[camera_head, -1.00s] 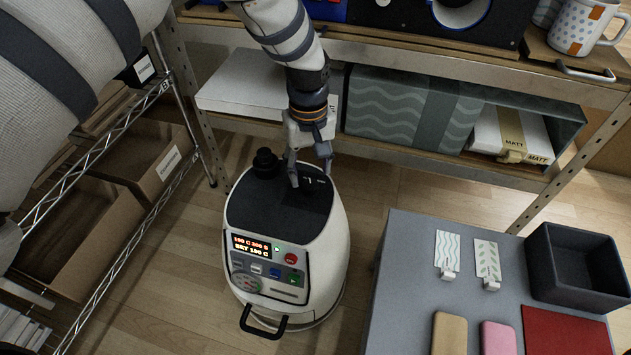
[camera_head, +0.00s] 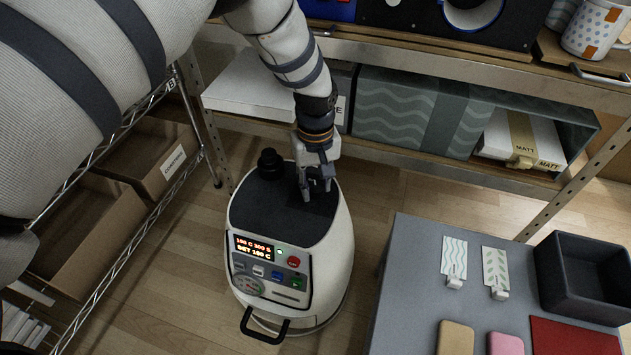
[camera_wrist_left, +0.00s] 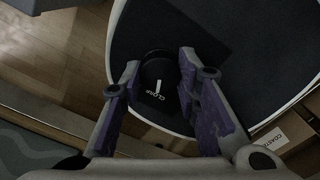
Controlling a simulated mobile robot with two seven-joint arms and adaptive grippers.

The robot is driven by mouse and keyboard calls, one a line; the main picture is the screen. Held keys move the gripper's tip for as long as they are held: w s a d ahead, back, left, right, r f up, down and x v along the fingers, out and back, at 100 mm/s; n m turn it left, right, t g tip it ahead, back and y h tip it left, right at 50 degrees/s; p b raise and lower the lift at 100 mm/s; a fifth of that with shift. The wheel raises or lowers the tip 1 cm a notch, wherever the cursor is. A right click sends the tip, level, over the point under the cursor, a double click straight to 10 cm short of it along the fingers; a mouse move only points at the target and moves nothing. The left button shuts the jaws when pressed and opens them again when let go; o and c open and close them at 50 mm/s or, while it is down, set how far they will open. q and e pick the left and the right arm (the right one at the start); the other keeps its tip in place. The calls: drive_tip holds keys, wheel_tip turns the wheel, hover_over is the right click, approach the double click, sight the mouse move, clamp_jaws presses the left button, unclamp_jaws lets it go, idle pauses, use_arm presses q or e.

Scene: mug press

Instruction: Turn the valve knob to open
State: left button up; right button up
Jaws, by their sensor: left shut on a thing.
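A separate black fitting (camera_head: 269,163) stands on the machine's top, left of the gripper. My right gripper is not in view.
The machine's front has a lit display (camera_head: 254,247) and a black handle (camera_head: 263,327). A wire rack with cardboard boxes (camera_head: 150,165) stands left, a shelf with boxes (camera_head: 410,108) behind. A grey table (camera_head: 410,285) is at right. Floor shows between machine and table.

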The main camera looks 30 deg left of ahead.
sight(316, 186)
use_arm(q)
drive_tip(key=shift+m, duration=0.3)
drive_tip(key=m+p, duration=0.2)
drive_tip(key=m, duration=0.2)
drive_tip(key=shift+r, duration=0.1)
drive_tip(key=m+p, duration=0.1)
drive_tip(key=m, duration=0.4)
drive_tip(key=shift+m, duration=0.3)
idle(0.3)
drive_tip(key=o, duration=1.2)
drive_tip(key=shift+c, duration=0.2)
wheel_tip(316, 186, up, 12)
